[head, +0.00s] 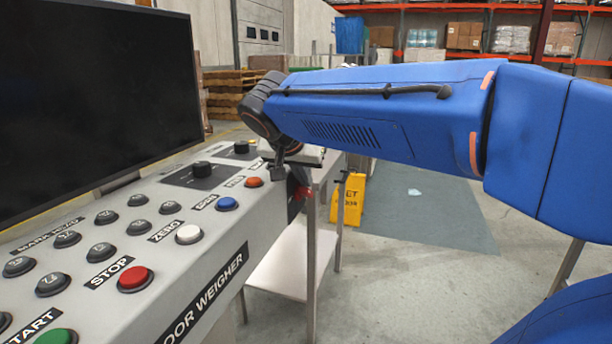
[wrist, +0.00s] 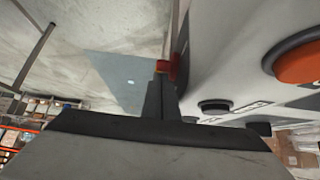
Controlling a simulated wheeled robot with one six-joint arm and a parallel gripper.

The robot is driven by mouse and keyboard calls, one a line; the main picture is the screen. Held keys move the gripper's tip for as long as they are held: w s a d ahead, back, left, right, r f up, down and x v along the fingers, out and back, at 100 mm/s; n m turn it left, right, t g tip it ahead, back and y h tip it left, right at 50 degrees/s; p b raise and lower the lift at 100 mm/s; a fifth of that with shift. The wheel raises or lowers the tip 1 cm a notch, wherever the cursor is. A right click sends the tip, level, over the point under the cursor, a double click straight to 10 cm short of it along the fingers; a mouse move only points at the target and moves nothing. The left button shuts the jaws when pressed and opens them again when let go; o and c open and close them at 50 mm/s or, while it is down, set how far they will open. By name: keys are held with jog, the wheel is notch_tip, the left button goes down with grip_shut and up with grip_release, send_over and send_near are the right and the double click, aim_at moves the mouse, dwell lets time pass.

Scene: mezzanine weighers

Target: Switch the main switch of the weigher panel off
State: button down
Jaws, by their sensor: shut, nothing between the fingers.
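The weigher panel (head: 215,262) is a long light-grey console on the left in the head view. A red part on a dark base (head: 301,193), which looks like the main switch, sits at its far right end, partly hidden. My gripper (head: 280,172) is shut and empty, reaching down by that end, close to the red part. In the wrist view my shut fingers (wrist: 160,92) point at the red part (wrist: 181,72) beside the panel's edge. I cannot tell whether they touch it. The switch's position is not readable.
Push buttons fill the panel top, among them the red stop button (head: 135,279), a white one (head: 189,233), a blue one (head: 227,203) and an orange one (head: 254,182). A dark screen (head: 90,100) stands behind. A yellow wet-floor sign (head: 348,200) stands beyond; floor at right is clear.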

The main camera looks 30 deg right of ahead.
aim_at(304, 193)
jog(key=shift+s+a+f, duration=0.75)
jog(key=shift+a+f, duration=0.1)
jog(key=shift+f, duration=0.1)
dwell(0.5)
jog(key=shift+w+r, duration=0.1)
jog(key=shift+r, duration=0.4)
jog(key=s+a+r, duration=0.6)
jog(key=a, duration=0.1)
jog(key=shift+a+r, duration=0.2)
jog(key=shift+a, duration=0.1)
dwell(0.4)
dwell(0.4)
